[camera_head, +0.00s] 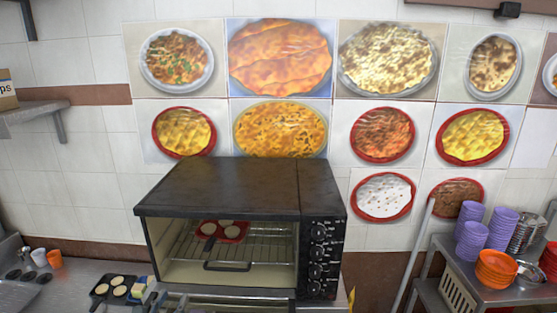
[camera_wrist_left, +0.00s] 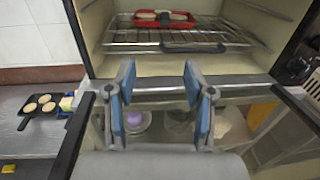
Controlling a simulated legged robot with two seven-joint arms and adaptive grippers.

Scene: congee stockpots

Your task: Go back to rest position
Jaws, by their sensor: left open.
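My left gripper (camera_wrist_left: 159,78) is open, its two blue-padded fingers apart with nothing held between them. In the left wrist view it is in front of the oven opening, over the lowered glass door (camera_wrist_left: 255,115). The black oven (camera_head: 240,190) stands open in the head view. Inside it a red tray (camera_head: 238,234) with several pale round pieces rests on the wire rack (camera_head: 270,250). The tray also shows in the wrist view (camera_wrist_left: 180,23), beyond the fingertips. I cannot make out the left gripper clearly in the head view. My right gripper is not in view.
A dark pan (camera_head: 102,302) with pale rounds lies on the counter left of the oven, near an orange cup (camera_head: 54,258). At the right, a metal cart (camera_head: 470,280) bears purple stacked cups (camera_head: 472,240) and orange bowls (camera_head: 496,268). A wall shelf (camera_head: 35,113) is at the upper left.

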